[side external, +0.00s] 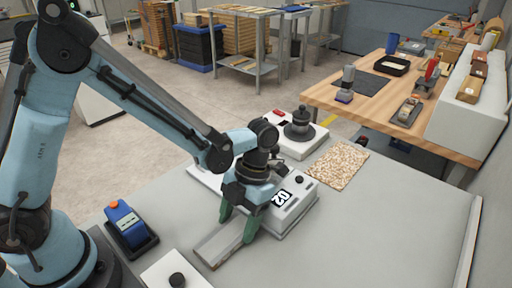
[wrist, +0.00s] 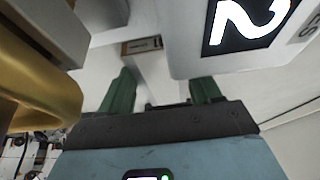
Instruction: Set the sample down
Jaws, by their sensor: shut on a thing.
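The sample appears as a flat grey plate (side external: 220,246) low over the grey table, in front of a white device marked 02 (side external: 292,208). My gripper (side external: 237,228) points down with its green fingers on either side of the plate and is shut on it. In the wrist view the pale plate (wrist: 160,75) lies between the two green fingers, with the device's black 02 label (wrist: 245,25) close at upper right. I cannot tell whether the plate touches the table.
A white unit with a dark round top (side external: 299,127) and a speckled board (side external: 337,164) stand behind. A blue device (side external: 128,226) and a white box with a black knob (side external: 176,277) are at left. The grey table (side external: 375,235) is clear at right.

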